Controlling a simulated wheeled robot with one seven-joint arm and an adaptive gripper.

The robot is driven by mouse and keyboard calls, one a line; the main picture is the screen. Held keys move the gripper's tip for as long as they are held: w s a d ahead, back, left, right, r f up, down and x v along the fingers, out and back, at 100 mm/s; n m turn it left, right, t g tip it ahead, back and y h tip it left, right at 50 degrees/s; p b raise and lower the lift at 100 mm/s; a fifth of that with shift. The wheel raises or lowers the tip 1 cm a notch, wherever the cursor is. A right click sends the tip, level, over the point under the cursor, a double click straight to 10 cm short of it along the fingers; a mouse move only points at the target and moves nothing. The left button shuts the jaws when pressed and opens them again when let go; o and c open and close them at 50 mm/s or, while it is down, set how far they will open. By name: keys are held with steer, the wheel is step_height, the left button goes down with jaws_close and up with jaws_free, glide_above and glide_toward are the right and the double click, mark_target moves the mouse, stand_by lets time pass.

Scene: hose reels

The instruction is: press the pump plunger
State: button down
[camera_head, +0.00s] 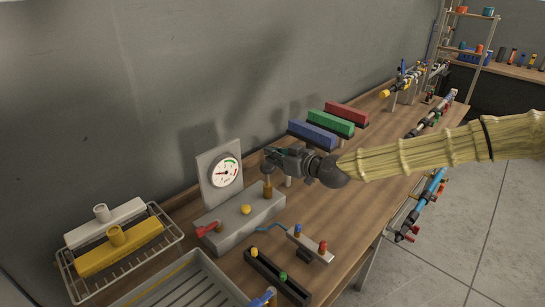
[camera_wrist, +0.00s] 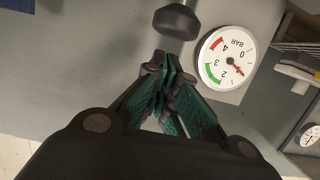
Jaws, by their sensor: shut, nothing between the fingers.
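The pump is a grey box (camera_head: 240,222) on the bench with a round white gauge (camera_head: 226,172) on an upright plate behind it. A brass post (camera_head: 267,190) rises from the box's right end, just under my gripper (camera_head: 273,156). A dark rounded knob (camera_wrist: 177,22) shows in the wrist view just beyond my fingertips (camera_wrist: 161,72); it looks like the plunger's top. My gripper is shut and empty, its fingers together. A small gap shows between fingertips and knob in the wrist view; their height difference is hard to tell. The gauge (camera_wrist: 226,57) appears upside down there.
A yellow knob (camera_head: 246,209) and a red lever (camera_head: 207,229) sit on the pump box. A wire rack (camera_head: 78,280) and a grey tray (camera_head: 190,284) are at left and front. Blue, green and red blocks (camera_head: 331,122) stand behind.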

mark_target(273, 171)
steer(key=shift+f, duration=0.55)
steer(key=shift+a+f, duration=0.1)
steer(key=shift+f, duration=0.05)
step_height(273, 171, down, 4)
steer(key=b, duration=0.4)
steer(key=shift+f, duration=0.25)
steer(key=shift+r, duration=0.1)
step_height(273, 171, up, 4)
steer(key=shift+r+p, duration=0.25)
steer(key=shift+p, duration=0.65)
steer(key=b+v, duration=0.3)
steer(key=v, duration=0.7)
steer(key=shift+f, duration=0.2)
